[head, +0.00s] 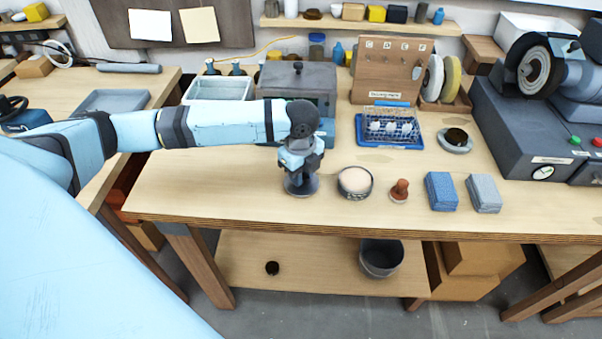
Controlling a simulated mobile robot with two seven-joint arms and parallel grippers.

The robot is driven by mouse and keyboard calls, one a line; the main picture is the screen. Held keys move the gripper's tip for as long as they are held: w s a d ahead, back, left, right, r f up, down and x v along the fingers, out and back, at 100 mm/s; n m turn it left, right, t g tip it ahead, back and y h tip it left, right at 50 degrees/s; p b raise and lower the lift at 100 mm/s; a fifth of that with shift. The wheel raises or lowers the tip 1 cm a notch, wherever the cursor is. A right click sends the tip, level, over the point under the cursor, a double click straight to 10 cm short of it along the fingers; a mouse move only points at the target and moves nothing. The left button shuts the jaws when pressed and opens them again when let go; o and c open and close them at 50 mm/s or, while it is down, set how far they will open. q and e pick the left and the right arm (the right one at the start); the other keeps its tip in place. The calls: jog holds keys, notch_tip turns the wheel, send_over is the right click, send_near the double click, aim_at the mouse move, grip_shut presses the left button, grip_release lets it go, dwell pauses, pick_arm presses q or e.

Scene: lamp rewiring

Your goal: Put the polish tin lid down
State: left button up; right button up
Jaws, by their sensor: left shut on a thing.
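My left gripper (300,172) points down over the bench, left of the polish tin. It is shut on the polish tin lid (301,188), a dark grey round disc at or just above the bench top; I cannot tell whether it touches the wood. The gripper partly covers the lid. The polish tin (354,183) stands open just to the right, a dark round tin with pale cream polish inside. My right gripper is out of view.
Right of the tin stand a brown knobbed piece (400,189), a blue block (441,191) and a grey-blue block (483,193). A grey lidded box (297,82) and a blue tray (389,128) stand behind. The bench top (200,185) is clear to the left.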

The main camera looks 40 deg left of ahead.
pick_arm(q)
jog(key=shift+f, duration=0.2)
jog(key=o, duration=0.9)
jog(key=shift+r, duration=0.15)
notch_tip(320, 180, up, 12)
jog(key=shift+p, duration=0.35)
